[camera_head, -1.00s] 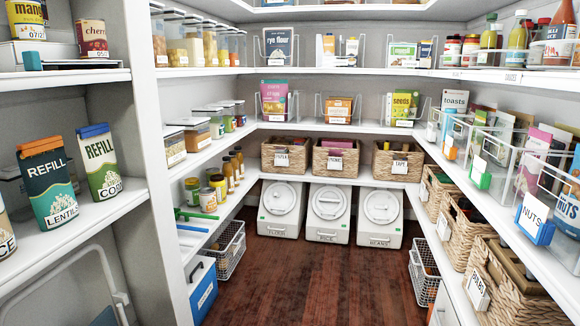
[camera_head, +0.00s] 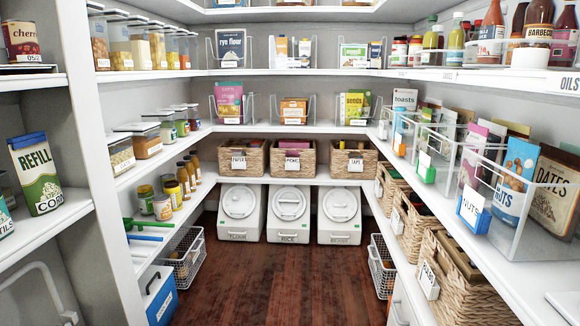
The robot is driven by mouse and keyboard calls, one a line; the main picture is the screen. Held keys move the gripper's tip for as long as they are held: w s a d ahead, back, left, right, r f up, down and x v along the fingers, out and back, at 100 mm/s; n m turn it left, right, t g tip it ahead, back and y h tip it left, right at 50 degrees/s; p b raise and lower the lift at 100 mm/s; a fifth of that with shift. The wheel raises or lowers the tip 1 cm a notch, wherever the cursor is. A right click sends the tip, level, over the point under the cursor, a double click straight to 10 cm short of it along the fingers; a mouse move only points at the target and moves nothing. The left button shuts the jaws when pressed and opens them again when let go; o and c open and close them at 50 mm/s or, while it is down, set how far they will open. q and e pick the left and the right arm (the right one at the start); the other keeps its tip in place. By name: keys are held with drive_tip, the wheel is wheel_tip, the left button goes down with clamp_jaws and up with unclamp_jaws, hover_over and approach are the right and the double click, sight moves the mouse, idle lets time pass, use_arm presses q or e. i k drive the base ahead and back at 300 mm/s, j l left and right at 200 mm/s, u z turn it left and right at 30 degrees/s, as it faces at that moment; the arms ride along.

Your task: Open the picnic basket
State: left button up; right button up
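The picnic basket (camera_head: 292,160) is a brown woven basket on the low back shelf, in the middle of a row of similar baskets. A white label that reads PICNIC hangs on its front. Neither of my grippers shows in the head view.
A basket labelled PAPER (camera_head: 239,157) stands left of it and one labelled TAPE (camera_head: 346,160) right. White bins (camera_head: 289,215) stand below. The wooden floor (camera_head: 270,275) between the side shelves is clear. A blue box (camera_head: 159,296) and wire baskets (camera_head: 186,257) edge it.

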sight(292, 158)
drive_tip(key=i+j, duration=0.1)
drive_tip(key=i, duration=0.9)
